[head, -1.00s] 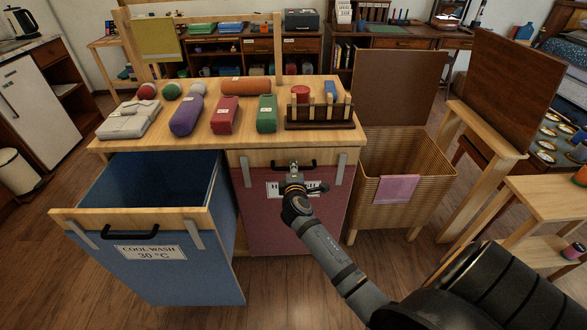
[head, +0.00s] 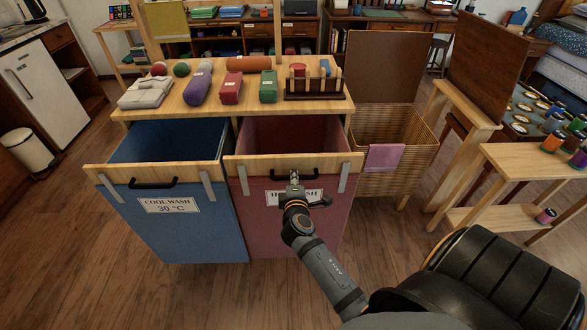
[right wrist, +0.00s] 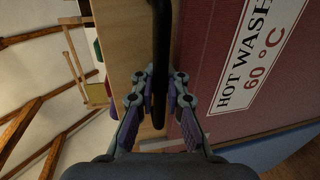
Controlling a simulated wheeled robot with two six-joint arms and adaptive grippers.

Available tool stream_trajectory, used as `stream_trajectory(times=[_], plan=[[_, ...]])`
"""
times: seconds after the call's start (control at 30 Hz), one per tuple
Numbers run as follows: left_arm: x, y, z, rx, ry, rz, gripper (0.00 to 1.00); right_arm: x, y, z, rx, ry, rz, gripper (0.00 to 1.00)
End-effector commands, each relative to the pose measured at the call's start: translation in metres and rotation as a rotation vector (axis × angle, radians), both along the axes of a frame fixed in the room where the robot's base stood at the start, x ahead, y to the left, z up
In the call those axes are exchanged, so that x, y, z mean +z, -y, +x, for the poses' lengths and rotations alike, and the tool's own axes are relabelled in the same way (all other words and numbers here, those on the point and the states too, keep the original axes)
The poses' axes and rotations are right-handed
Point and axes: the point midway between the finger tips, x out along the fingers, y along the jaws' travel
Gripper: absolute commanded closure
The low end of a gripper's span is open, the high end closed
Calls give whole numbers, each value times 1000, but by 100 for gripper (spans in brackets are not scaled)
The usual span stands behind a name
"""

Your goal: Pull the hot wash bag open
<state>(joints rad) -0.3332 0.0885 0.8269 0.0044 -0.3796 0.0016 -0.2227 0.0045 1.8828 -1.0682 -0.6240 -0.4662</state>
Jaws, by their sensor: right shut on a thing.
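The hot wash bag (head: 310,222) is dark red with a wooden front rail, a black handle and a white label. It stands pulled out from under the wooden table, its top open and its red inside showing. My right gripper (head: 294,178) is shut on the bag's black handle; in the right wrist view the gripper (right wrist: 158,100) has its fingers on both sides of the handle bar (right wrist: 161,50). The label (right wrist: 258,50) there reads "HOT WASH 60 °C". My left gripper is out of view.
The blue cool wash bag (head: 190,232) stands open directly left of the hot wash bag. An open wicker hamper (head: 380,185) with a pink cloth stands to the right. The table (head: 170,104) above holds several rolled and folded cloths. A low shelf stands at right.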

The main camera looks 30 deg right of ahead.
Motion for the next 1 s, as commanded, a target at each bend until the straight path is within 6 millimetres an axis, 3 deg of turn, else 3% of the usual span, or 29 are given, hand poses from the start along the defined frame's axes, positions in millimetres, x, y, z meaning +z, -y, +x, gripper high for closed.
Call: stream_trajectory(times=[0.2, 0.63, 0.67, 0.73, 1.0], plan=[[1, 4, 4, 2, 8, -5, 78, 1, -10, -16, 0, 1, 0, 100], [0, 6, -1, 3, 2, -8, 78, 2, -12, -19, 1, 3, -1, 100], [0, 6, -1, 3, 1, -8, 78, 2, -12, -19, 1, 3, -1, 87], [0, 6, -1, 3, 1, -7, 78, 2, -12, -19, 1, 3, -1, 78], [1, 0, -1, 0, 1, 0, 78, 1, -12, -19, 1, 2, -1, 78]])
